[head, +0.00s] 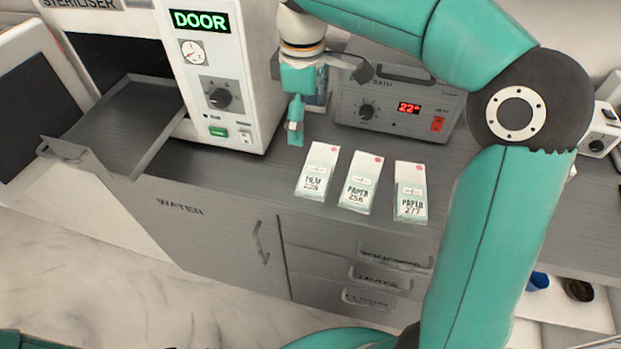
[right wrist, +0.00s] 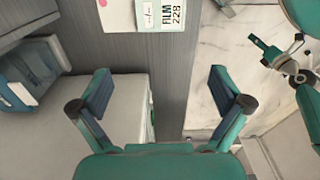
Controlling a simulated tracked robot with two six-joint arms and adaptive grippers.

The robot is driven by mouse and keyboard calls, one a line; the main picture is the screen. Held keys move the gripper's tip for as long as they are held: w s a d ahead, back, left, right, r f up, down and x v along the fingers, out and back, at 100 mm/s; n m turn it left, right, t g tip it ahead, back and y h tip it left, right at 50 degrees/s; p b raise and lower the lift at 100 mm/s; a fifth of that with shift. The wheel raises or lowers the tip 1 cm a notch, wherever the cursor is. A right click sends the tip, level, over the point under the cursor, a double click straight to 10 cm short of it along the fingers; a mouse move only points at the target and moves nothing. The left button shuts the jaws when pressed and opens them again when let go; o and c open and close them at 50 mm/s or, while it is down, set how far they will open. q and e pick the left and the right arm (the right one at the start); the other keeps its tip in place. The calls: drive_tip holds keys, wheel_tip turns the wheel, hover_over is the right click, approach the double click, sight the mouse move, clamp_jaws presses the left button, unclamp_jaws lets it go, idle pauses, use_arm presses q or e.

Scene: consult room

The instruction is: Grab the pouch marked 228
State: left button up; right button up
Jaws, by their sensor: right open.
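The pouch marked 228 (head: 316,172) is a white and pale green flat packet, leftmost of three in a row on the grey counter. It also shows at the top of the right wrist view (right wrist: 160,14), cut by the frame edge, with FILM 228 readable. My right gripper (head: 294,122) hangs over the counter behind and left of this pouch. In the right wrist view its two fingers (right wrist: 160,88) are wide apart with nothing between them. My left gripper (right wrist: 277,50) shows small at the right of that view; its jaw opening is unclear.
Beside it lie pouches marked 256 (head: 359,182) and 277 (head: 410,192). The steriliser (head: 213,75) stands left, with a tray (head: 125,120) jutting from its open chamber. A bath unit (head: 395,108) stands behind the pouches. Drawers (head: 330,262) are below the counter's front edge.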

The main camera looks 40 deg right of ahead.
hover_over(313, 177)
drive_tip(key=f, duration=0.9)
drive_tip(key=shift+w+f+b, duration=0.15)
drive_tip(key=shift+w+b, duration=0.15)
drive_tip(key=shift+b, duration=0.1)
drive_tip(key=shift+s+f, duration=0.15)
drive_tip(key=shift+f, duration=1.3)
drive_tip(key=shift+s+f, duration=0.1)
drive_tip(key=shift+f, duration=1.35)
drive_tip(key=c, duration=0.7)
